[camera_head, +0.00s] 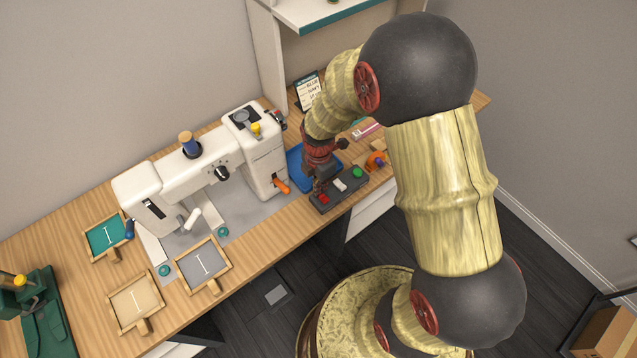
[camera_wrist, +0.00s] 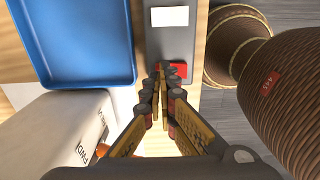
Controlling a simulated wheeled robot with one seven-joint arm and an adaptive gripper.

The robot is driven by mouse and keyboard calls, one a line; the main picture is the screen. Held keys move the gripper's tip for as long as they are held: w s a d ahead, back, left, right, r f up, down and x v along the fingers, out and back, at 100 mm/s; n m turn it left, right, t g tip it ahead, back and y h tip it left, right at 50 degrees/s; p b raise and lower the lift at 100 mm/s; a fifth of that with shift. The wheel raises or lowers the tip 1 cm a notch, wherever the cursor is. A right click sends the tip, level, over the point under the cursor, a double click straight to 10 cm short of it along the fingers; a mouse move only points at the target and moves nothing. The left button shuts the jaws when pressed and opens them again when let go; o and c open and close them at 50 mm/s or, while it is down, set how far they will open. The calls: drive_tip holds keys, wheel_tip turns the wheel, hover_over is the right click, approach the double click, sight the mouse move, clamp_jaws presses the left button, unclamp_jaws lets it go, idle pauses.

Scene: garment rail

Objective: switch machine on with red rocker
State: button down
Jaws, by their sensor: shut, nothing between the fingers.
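The white sewing machine (camera_head: 250,140) stands to the left of the box. My gripper (camera_head: 317,189) is shut and empty, pointing down at the red rocker. In the wrist view the closed fingertips (camera_wrist: 161,69) overlap the left part of the red rocker (camera_wrist: 179,70). They hide part of it; I cannot tell whether they touch it or which way it is tipped.
A blue tray (camera_wrist: 82,45) lies beside the control box. An orange lever (camera_head: 282,186) sticks out of the machine near my gripper. An orange tape dispenser (camera_head: 376,161) stands behind the box. Several framed pieces (camera_head: 203,264) lie at the table's left.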

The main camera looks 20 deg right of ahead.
drive_tip(key=shift+f, duration=0.1)
idle(0.4)
drive_tip(key=shift+w+f+g+p, duration=0.2)
drive_tip(key=shift+f+g+p, duration=0.1)
drive_tip(key=shift+g+p, duration=0.15)
drive_tip(key=shift+s, duration=0.1)
drive_tip(key=shift+s+d+r+p, duration=0.2)
drive_tip(key=shift+s+r+p, duration=0.1)
drive_tip(key=shift+s+p, duration=0.3)
drive_tip(key=shift+s, duration=0.1)
drive_tip(key=shift+a+r+p, duration=0.15)
drive_tip(key=shift+r+p, duration=0.15)
drive_tip(key=shift+r, duration=0.25)
wheel_tip(320, 180, up, 13)
drive_tip(key=w+p, duration=0.2)
drive_tip(key=p, duration=0.2)
drive_tip(key=shift+a+f, duration=0.15)
drive_tip(key=shift+a, duration=0.05)
